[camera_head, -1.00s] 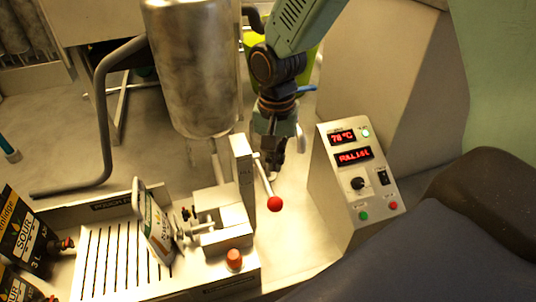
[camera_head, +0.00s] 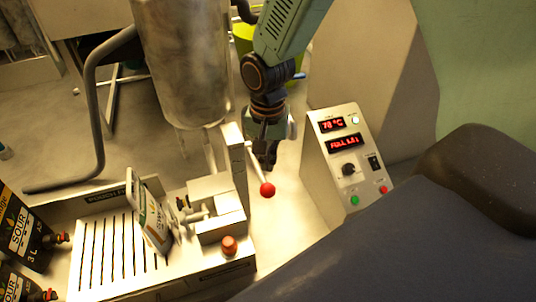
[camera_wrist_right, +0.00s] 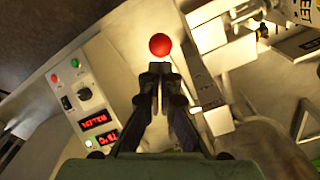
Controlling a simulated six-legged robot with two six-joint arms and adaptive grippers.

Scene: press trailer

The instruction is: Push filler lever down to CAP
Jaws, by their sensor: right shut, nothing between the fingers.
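The filler lever is a thin rod ending in a red ball knob (camera_head: 267,190), on the right side of the filler's upright post (camera_head: 233,150). My right gripper (camera_head: 270,166) is shut and empty, pointing down just behind the knob in the head view. In the right wrist view the red knob (camera_wrist_right: 160,45) lies just beyond the shut fingertips (camera_wrist_right: 159,68). I cannot tell whether they touch the lever. The rod is partly hidden by the gripper. The post's lettering is not readable now. My left gripper is not in view.
A control box (camera_head: 348,160) with red displays stands right of the lever. A steel tank (camera_head: 185,65) hangs above the filler. An orange button (camera_head: 229,245) is in front.

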